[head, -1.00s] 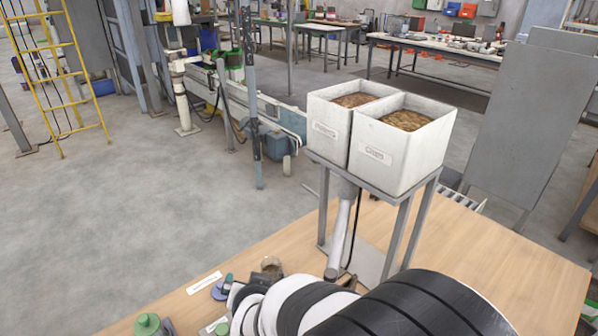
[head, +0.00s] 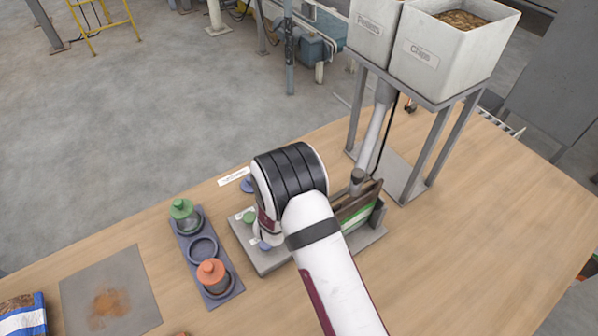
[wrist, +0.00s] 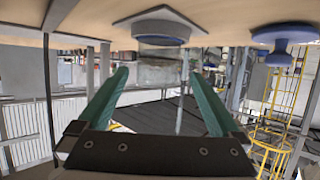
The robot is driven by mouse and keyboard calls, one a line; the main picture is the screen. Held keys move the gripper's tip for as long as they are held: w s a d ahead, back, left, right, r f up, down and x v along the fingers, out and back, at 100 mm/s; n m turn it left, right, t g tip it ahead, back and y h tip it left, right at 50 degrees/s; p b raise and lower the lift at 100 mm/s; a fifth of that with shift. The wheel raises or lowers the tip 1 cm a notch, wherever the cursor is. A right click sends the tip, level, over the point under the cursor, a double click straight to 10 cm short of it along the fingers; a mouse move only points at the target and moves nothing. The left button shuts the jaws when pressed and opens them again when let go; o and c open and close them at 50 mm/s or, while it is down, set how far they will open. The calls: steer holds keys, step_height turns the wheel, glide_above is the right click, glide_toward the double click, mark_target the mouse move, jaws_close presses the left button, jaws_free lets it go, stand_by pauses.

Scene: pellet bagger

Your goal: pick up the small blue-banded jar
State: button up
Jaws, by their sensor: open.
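In the wrist view, where the scene appears upside down, the small jar (wrist: 160,41) shows a blue band and a clear glass body. It stands on a pale square plate (wrist: 190,22). My gripper (wrist: 157,78) is open, with its two green fingers spread and the jar in line with the gap between them. Whether the fingertips overlap the glass or stop short of it, I cannot tell. In the head view my arm hides both the gripper and the jar.
A blue knobbed lid (wrist: 286,40) lies beside the jar. A dark tray (head: 190,262) with green-lidded (head: 187,216) and orange-lidded (head: 214,278) jars stands to the left. The chips bin (head: 440,65) sits on a metal stand at the back right. The right tabletop (head: 480,220) is clear.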

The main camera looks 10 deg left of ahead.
steer(key=x, duration=0.3)
steer(key=shift+w+d+f, duration=0.15)
steer(key=shift+w+d, duration=0.05)
steer(key=shift+w, duration=0.05)
jaws_close()
